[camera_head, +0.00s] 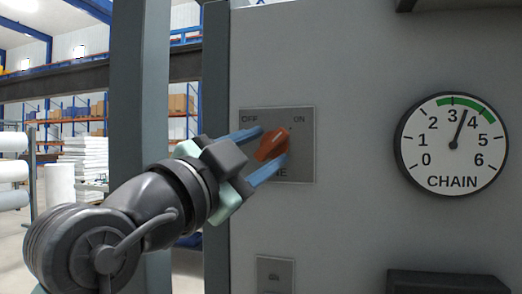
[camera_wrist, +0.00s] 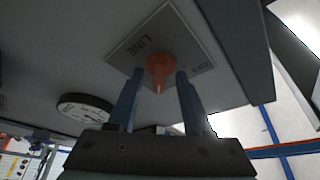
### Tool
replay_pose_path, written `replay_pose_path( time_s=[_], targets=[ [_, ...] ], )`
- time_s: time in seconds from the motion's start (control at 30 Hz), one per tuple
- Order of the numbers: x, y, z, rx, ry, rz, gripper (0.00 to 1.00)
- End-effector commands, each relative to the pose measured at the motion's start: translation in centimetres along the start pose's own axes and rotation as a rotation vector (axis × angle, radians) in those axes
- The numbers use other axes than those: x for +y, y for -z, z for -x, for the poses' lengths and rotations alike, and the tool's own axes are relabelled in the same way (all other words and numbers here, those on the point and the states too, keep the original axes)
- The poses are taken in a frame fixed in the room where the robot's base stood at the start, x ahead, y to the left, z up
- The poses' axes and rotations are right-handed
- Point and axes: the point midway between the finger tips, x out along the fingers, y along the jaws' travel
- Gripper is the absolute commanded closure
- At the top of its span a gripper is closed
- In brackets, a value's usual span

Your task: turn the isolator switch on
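The isolator switch is an orange rotary handle (camera_head: 271,145) on a grey plate (camera_head: 304,166) marked OFF at upper left and ON at upper right. The handle is tilted, its upper end toward ON. My gripper (camera_head: 273,142) reaches in from the lower left, one blue finger on each side of the handle. In the wrist view, the handle (camera_wrist: 159,68) sits between and just beyond the fingertips (camera_wrist: 160,73), with a gap visible on each side. The fingers are apart. Part of the plate's LINE label is hidden by the lower finger in the head view.
A round CHAIN gauge (camera_head: 453,144) is on the panel to the right, its needle between 3 and 4. A smaller plate (camera_head: 275,272) is below the switch, and a dark box (camera_head: 447,283) is at lower right. A grey post (camera_head: 140,80) stands left of the panel.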

Motion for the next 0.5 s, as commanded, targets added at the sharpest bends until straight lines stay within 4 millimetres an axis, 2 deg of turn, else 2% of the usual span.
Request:
replay_pose_path(
  time_s=[0.27, 0.37, 0.5],
  targets=[
    [0.0, -0.1, 0.4, -0.001, 0.001, 0.002, 0.50],
    [0.0, -0.1, 1.5, 0.001, 0.003, 0.002, 0.50],
    [0.1, -0.2, 4.3, -0.001, 0.004, 0.000, 0.50]
  ],
)
